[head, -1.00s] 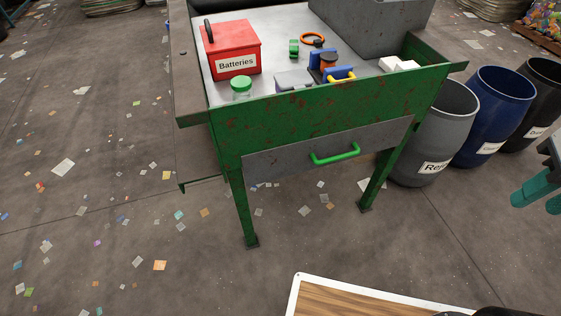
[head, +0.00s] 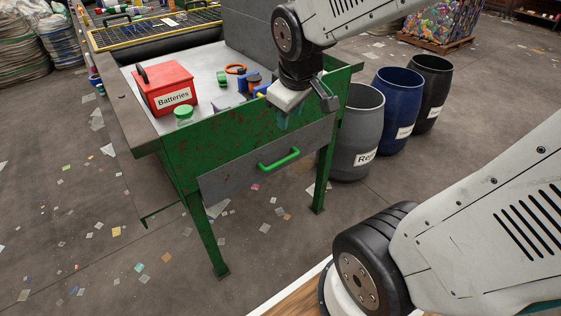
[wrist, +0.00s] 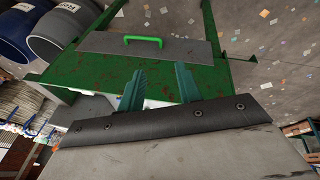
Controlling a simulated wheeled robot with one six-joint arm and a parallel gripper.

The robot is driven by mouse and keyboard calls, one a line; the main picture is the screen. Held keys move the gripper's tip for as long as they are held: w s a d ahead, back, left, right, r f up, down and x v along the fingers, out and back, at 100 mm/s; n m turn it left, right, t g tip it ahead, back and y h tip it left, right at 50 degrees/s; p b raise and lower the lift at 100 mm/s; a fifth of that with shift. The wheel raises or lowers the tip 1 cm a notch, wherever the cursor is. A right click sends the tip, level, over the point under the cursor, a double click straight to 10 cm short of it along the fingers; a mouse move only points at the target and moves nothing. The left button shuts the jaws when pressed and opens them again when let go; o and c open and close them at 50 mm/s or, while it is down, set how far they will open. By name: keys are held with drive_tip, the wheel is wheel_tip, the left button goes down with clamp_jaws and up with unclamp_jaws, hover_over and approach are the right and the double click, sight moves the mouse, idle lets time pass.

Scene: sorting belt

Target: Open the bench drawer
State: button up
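The bench drawer (head: 228,183) has a grey front with a green bar handle (head: 279,160), and it looks closed in the green bench (head: 190,148). In the wrist view, the drawer front (wrist: 185,50) and handle (wrist: 143,41) lie beyond my fingertips. My gripper (head: 290,115) hangs in front of the bench's upper right part, above the handle in the picture. Its two teal fingers also show in the wrist view (wrist: 160,72), spread apart with nothing between them. The handle is clear of the fingers. One finger is partly hidden in the head view.
A red Batteries box (head: 166,88), a green-lidded jar (head: 184,115) and small coloured items stand on the bench top. Grey (head: 357,130), blue (head: 396,105) and black (head: 430,90) barrels stand right of the bench. The floor before the drawer is open, with scattered scraps.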

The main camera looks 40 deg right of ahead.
drive_tip(key=w+d+f+n+t, duration=0.1)
drive_tip(key=w+d+f+n, duration=0.15)
drive_tip(key=w+f, duration=0.2)
drive_tip(key=w+d+f+n+t, duration=0.1)
drive_tip(key=w+d+f+n, duration=0.1)
drive_tip(key=w+d+f, duration=0.3)
drive_tip(key=n+t, duration=0.4)
drive_tip(key=n, duration=0.2)
hover_over(287, 160)
drive_tip(key=s, duration=0.2)
wheel_tip(287, 160, down, 13)
drive_tip(key=s+f+n+t+y, duration=0.1)
drive_tip(key=s+f+n+t, duration=0.15)
drive_tip(key=f, duration=0.45)
drive_tip(key=s+f+n+t+y, duration=0.1)
drive_tip(key=s+f+n+t, duration=0.15)
drive_tip(key=f, duration=0.45)
drive_tip(key=shift+m+t, duration=0.25)
drive_tip(key=shift+t, duration=0.15)
drive_tip(key=x, duration=0.7)
drive_tip(key=shift+w+r, duration=0.25)
drive_tip(key=shift+w, duration=0.25)
clamp_jaws()
drive_tip(key=shift+s, duration=0.1)
